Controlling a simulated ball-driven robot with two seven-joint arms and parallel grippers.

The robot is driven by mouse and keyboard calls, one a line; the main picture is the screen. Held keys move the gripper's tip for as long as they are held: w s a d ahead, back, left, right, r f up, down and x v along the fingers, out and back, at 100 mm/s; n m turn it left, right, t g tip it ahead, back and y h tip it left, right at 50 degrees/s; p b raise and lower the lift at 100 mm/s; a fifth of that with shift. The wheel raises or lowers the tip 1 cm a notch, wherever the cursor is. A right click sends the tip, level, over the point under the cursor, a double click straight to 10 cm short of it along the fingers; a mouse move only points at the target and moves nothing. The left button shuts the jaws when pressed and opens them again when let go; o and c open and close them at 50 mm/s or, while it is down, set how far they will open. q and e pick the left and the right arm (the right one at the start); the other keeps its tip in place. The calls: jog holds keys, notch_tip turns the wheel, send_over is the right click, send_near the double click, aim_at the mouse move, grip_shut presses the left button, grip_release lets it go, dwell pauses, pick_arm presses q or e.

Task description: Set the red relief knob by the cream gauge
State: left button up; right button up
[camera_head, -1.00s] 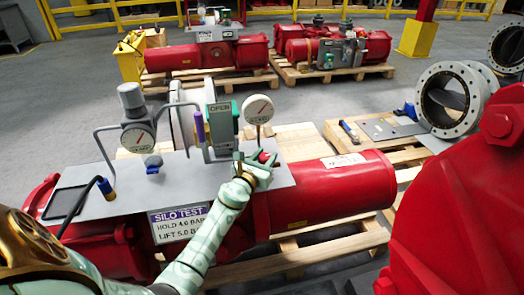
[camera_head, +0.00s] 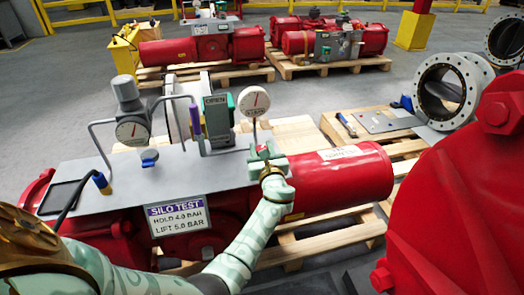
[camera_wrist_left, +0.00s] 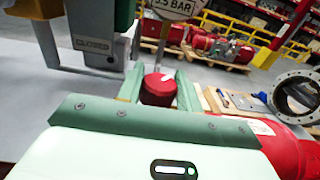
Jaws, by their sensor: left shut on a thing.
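The red relief knob (camera_wrist_left: 158,88) shows in the left wrist view, standing between the fingers. In the head view my gripper mostly hides it. My left gripper (camera_head: 264,156) is shut on the knob; its green fingers also show in the left wrist view (camera_wrist_left: 158,86). The cream gauge (camera_head: 253,101) stands on a stem just behind the gripper, with a red needle pointing roughly up. Its lower rim (camera_wrist_left: 172,8) is cut off at the top of the wrist view, with lettering that seems to read 5.5 BAR. My right gripper is not in view.
A SILO TEST sign (camera_head: 178,218) gives hold 4.0 bar and lift 5.0 bar. A red cylinder (camera_head: 345,180) lies right of the gripper. A large red housing (camera_head: 455,200) fills the right.

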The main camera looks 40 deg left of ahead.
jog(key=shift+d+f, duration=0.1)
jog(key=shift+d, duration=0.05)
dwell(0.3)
pick_arm(q)
jog(key=o, duration=1)
jog(key=shift+c, duration=0.2)
